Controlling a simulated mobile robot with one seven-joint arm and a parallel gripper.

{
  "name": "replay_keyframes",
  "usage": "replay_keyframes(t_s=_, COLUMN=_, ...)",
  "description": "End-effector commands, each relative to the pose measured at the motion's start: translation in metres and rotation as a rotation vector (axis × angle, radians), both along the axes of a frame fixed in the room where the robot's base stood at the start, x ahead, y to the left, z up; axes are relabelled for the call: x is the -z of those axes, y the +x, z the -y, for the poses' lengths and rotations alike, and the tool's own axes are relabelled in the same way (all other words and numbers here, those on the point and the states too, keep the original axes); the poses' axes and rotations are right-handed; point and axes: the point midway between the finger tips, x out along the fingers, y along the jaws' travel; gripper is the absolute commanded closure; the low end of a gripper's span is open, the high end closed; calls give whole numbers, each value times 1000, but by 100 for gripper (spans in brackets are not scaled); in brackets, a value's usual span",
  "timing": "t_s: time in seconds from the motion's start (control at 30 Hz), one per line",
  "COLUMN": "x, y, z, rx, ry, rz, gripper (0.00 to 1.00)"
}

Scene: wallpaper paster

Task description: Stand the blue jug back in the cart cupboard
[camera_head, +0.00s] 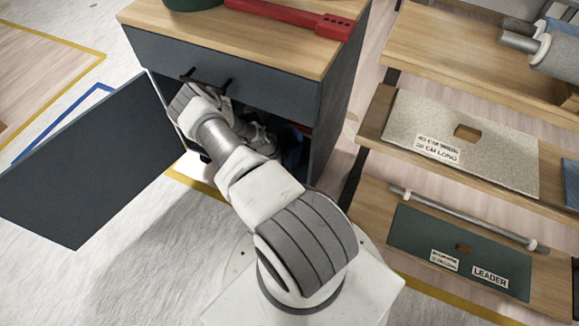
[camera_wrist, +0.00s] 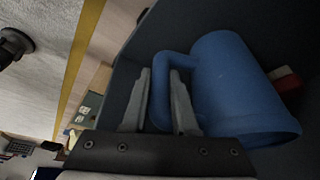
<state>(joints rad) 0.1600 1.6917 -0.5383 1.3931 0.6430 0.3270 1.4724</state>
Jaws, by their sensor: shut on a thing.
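The blue jug (camera_wrist: 235,90) fills the right half of the wrist view, with dark panels around it. My gripper (camera_wrist: 162,95) is shut on its handle, one finger on each side. In the head view my arm reaches into the open cart cupboard (camera_head: 338,95), and my gripper (camera_head: 266,143) is mostly hidden there. A small blue part of the jug (camera_head: 292,152) shows just right of it, in shadow. I cannot tell whether the jug's base touches the cupboard floor. The cupboard door (camera_head: 95,160) stands wide open to the left.
A red and white item (camera_wrist: 288,80) lies close behind the jug in the wrist view. A red tool (camera_head: 290,14) lies on the cart top. A wooden rack with stone and green boards (camera_head: 460,245) stands close on the right. Floor below the door is clear.

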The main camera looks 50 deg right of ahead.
Motion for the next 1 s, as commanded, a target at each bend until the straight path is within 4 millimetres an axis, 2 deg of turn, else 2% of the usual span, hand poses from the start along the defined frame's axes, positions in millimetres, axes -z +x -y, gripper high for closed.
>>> replay_keyframes(t_s=0.03, x=9, y=0, z=-3, rx=0, ry=-1, rz=0, gripper=100)
replay_keyframes(t_s=0.1, x=13, y=0, z=-5, rx=1, ry=-2, rz=2, gripper=100)
replay_keyframes(t_s=0.5, x=18, y=0, z=-6, rx=2, ry=-2, rz=2, gripper=100)
replay_keyframes(t_s=0.53, x=18, y=0, z=-6, rx=2, ry=-2, rz=2, gripper=70)
replay_keyframes(t_s=0.67, x=18, y=0, z=-6, rx=3, ry=-2, rz=2, gripper=46)
replay_keyframes(t_s=0.7, x=18, y=0, z=-6, rx=3, ry=-2, rz=2, gripper=43)
replay_keyframes(t_s=1.0, x=16, y=0, z=-6, rx=3, ry=-2, rz=2, gripper=43)
